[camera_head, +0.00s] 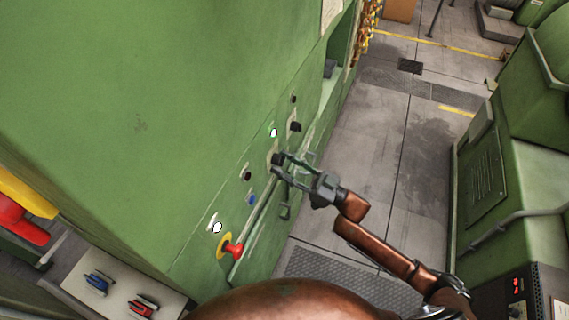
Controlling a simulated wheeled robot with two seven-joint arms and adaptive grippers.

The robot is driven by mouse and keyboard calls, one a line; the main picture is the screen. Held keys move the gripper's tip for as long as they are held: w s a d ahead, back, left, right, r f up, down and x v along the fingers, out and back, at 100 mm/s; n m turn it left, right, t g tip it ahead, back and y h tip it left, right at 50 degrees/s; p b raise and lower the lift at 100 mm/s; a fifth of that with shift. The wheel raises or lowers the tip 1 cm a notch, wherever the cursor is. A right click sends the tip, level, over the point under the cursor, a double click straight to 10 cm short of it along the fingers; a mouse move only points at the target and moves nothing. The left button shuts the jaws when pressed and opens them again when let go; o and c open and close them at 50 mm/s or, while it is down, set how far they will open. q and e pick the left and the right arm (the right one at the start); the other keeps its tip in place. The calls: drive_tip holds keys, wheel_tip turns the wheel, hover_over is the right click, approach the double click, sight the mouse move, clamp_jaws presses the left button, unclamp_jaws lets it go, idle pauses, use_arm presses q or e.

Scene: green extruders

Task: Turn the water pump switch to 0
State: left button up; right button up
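The green cabinet's panel (215,190) carries a row of switches and lamps. A black rotary switch (278,158) sits near its middle, right at my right gripper's fingertips. Another black switch (295,127) is farther up the row. The labels are too small to read, so I cannot tell which one is the water pump switch or where it points. My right gripper (282,165) reaches the panel from the right with its fingers apart, one on each side of the nearer black switch. Whether they touch it I cannot tell. My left gripper is not in view.
A red emergency button (234,250) on a yellow plate, a lit white lamp (217,227) and a blue button (250,200) are lower on the panel. Another green machine (530,180) stands at the right. The grey floor (385,140) between them is clear.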

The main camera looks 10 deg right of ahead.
clamp_jaws()
drive_tip(key=shift+n, duration=0.3)
drive_tip(key=n, duration=0.1)
drive_tip(key=n+g+b, duration=0.1)
drive_tip(key=shift+w+d+f+n+y, duration=0.1)
drive_tip(key=shift+w+n+y, duration=0.05)
drive_tip(key=shift+n+y, duration=0.2)
drive_tip(key=n+g+y+b, duration=0.1)
drive_tip(key=n+g, duration=0.2)
drive_tip(key=n, duration=0.2)
drive_tip(key=shift+w, duration=0.15)
drive_tip(key=n+g, duration=0.1)
drive_tip(key=n, duration=0.1)
drive_tip(key=n+g+b, duration=0.1)
drive_tip(key=n, duration=0.1)
drive_tip(key=shift+w+d+r+n, duration=0.1)
drive_tip(key=shift+d+r+n, duration=0.05)
drive_tip(key=shift+r+n, duration=0.1)
drive_tip(key=shift+r+n+g+h+b, duration=0.1)
drive_tip(key=shift+n+g+h+b, duration=0.35)
drive_tip(key=shift+n+g, duration=0.85)
drive_tip(key=shift+n+t, duration=0.4)
drive_tip(key=shift+n, duration=0.2)
